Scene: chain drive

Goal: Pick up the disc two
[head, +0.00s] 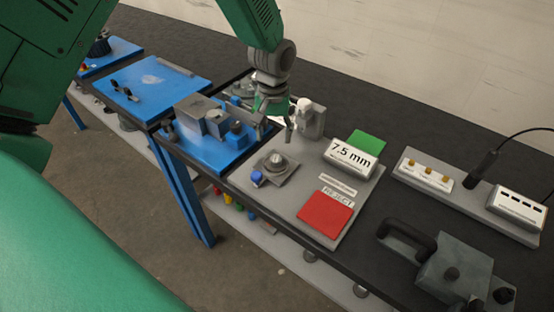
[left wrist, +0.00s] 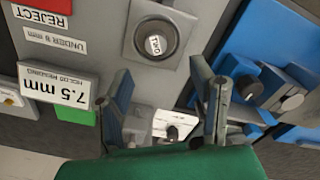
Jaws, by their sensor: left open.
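Disc two is a round disc with a dark rim and the word TWO on its pale centre (left wrist: 157,40) in the left wrist view. It lies on a square grey plate. In the head view, a round grey piece on a square plate (head: 276,162) appears to be the same disc; its label is unreadable there. My left gripper (head: 275,130) is open and points down behind the disc in the head view. In the left wrist view its two fingers (left wrist: 171,82) stand apart with nothing between them, and the disc lies beyond their tips. My right gripper is not in view.
A grey board carries a red REJECT pad (head: 325,214), a green pad (head: 367,143) and a 7.5 mm display (head: 350,158). A blue fixture with grey blocks (head: 215,130) stands to the left. A dark handled device (head: 450,265) is at lower right.

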